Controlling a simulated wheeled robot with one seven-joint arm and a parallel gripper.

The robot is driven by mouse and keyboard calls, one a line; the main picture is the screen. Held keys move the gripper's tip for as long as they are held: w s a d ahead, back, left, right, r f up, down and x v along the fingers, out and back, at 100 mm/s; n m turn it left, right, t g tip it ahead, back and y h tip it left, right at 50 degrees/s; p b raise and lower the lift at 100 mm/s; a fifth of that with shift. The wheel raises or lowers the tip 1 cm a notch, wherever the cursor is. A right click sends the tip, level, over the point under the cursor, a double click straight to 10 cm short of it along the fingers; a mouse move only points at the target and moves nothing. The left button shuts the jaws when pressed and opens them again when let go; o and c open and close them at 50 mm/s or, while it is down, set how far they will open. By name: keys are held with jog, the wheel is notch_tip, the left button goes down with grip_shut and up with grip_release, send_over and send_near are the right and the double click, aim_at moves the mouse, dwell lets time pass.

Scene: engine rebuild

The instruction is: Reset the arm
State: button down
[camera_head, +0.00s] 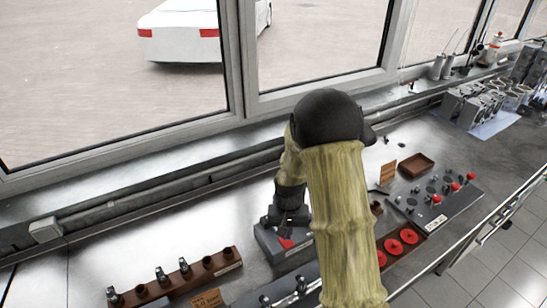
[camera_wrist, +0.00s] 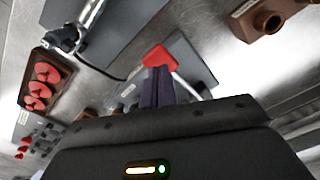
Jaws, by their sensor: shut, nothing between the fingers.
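My gripper (camera_wrist: 158,84) shows in the wrist view with its dark fingers together and empty. Just beyond the fingertips is a red piece (camera_wrist: 160,56) on a grey block (camera_wrist: 192,68). I cannot tell whether the fingers touch it. In the head view my arm reaches over the bench and bends down, with my gripper (camera_head: 287,220) low over the grey block (camera_head: 270,242). The fingertips are hard to make out there, and my arm hides part of the bench.
A brown rack (camera_head: 223,263) with metal parts stands at front left. Red discs (camera_head: 400,243) and a grey board (camera_head: 445,208) with red-topped parts lie to the right. Metal cylinders (camera_head: 478,105) stand at the far right. The bench left of the grey block is partly clear, below the window.

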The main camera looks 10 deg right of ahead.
jog(key=s+r+n+t+b, duration=0.2)
jog(key=s+r+b, duration=0.1)
jog(key=s+r, duration=0.7)
jog(key=s, duration=0.4)
jog(key=shift+s+r+t, duration=0.15)
jog(key=shift+s+t, duration=0.05)
jog(key=shift+t, duration=0.1)
dwell(0.5)
